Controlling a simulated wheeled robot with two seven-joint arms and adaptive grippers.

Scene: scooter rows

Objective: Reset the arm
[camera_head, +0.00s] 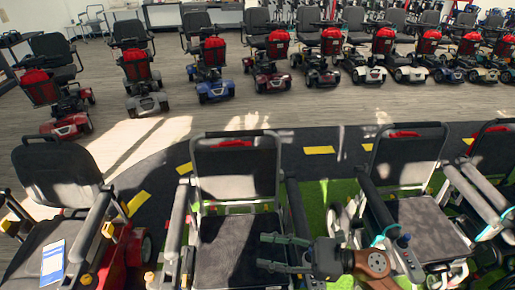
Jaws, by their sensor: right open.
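My right gripper (262,251) shows at the bottom centre, coming in from the lower right. Its two dark fingers point left and are apart, with nothing between them. It is in front of the dark seat of a chair (235,158) and overlaps that seat in the picture. I cannot tell how far it is above the seat. My right wrist, with a brown round joint, shows just right of the fingers. My left gripper is not in view.
Chairs with armrests stand close in front, including a left one (60,172) with a blue-and-white card (52,262) and a right one (405,160). Behind them, a dark path with yellow marks (319,150) crosses the floor. Several scooters, one blue (210,85), line the back. Open wooden floor (200,112) lies between.

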